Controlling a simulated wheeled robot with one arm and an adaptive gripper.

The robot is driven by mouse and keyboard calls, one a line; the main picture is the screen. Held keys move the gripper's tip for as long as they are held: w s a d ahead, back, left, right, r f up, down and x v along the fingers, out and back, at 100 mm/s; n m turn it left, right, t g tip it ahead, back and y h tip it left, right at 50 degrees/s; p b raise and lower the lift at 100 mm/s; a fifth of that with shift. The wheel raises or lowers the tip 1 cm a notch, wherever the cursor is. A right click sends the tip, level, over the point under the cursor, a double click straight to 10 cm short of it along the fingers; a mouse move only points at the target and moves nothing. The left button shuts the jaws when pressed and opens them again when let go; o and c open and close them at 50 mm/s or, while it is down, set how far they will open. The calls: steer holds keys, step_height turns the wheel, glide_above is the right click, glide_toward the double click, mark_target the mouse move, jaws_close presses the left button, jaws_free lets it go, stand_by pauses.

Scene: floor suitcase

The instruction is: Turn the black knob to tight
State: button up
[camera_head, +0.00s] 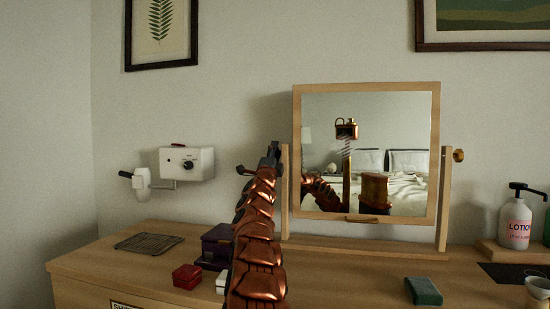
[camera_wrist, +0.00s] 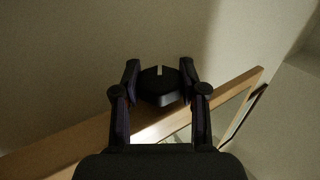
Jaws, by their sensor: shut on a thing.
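The black knob (camera_wrist: 160,88) sits between my gripper's fingers in the wrist view. It is faceted, with a pale notch or mark at its top edge. My gripper (camera_wrist: 159,68) is shut on it, one finger on each side. In the head view my gripper (camera_head: 262,163) is by the left post of the tilting mirror (camera_head: 437,130); my arm and fingers largely hide the knob there. The mirror's wooden frame also shows in the wrist view (camera_wrist: 80,138), below and to the right of the knob. I cannot read any tight marking.
A brass knob (camera_head: 459,155) is on the mirror's right post. A white wall box (camera_head: 195,155) with a small dark dial hangs at left. The dresser (camera_head: 340,285) carries a purple box (camera_head: 217,243), red box (camera_head: 187,276), green block (camera_head: 423,291) and lotion bottle (camera_head: 515,222).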

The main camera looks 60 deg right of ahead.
steer(key=shift+w+f+b, duration=0.1)
steer(key=shift+f+b, duration=0.05)
steer(key=shift+b, duration=0.3)
steer(key=shift+f+t, duration=0.1)
steer(key=shift+t, duration=0.2)
steer(key=shift+h+b, duration=0.4)
steer(key=shift+b, duration=0.15)
steer(key=shift+r+b, duration=0.2)
steer(key=shift+b, duration=0.1)
steer(key=o, duration=1.1)
steer(key=shift+o, duration=0.2)
steer(key=shift+a+r, duration=0.1)
steer(key=shift+r, duration=0.05)
